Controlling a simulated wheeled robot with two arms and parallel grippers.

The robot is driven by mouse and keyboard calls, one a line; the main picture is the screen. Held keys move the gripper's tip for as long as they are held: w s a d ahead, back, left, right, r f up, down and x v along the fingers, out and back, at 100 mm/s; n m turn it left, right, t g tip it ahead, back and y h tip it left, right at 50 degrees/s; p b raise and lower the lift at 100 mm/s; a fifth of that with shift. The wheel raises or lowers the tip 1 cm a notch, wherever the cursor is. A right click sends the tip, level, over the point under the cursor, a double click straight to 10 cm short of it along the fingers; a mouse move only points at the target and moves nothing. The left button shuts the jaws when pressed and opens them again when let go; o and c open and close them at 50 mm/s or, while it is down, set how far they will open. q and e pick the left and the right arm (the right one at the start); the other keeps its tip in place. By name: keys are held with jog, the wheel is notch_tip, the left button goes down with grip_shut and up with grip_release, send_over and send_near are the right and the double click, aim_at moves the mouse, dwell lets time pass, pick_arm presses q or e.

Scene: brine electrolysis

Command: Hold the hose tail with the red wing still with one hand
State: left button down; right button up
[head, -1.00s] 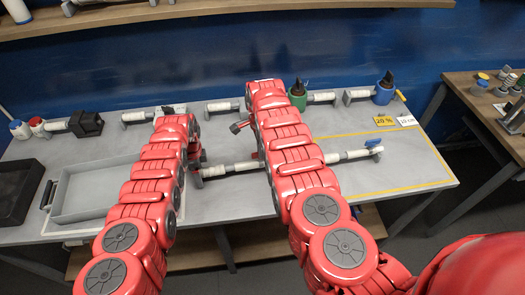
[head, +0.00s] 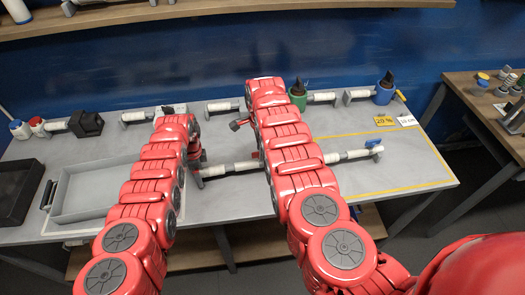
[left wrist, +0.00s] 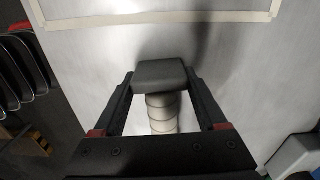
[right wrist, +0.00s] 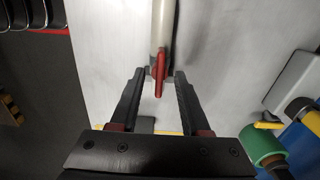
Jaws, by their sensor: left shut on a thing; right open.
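A white hose tail with a red wing shows in the right wrist view: the white tube (right wrist: 161,25) comes in from the top, and the red wing (right wrist: 158,78) lies between the fingertips. My right gripper (right wrist: 157,74) is open around the wing. In the head view the white tube (head: 230,168) lies along the table, partly hidden by my right arm. My left gripper (left wrist: 160,80) is shut on a grey block (left wrist: 160,72) at the end of a white ribbed piece (left wrist: 162,110).
A grey tray (head: 88,205) and a black bin (head: 18,190) stand at the left. White tube pieces, a green cup (head: 298,100) and a blue cup (head: 384,94) line the back.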

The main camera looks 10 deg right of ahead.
notch_tip(320, 180, up, 11)
jog(key=shift+r, duration=0.2)
pick_arm(q)
grip_release()
dwell(0.3)
jog(key=shift+a+r, duration=0.1)
jog(key=shift+r, duration=1.3)
notch_tip(320, 180, up, 9)
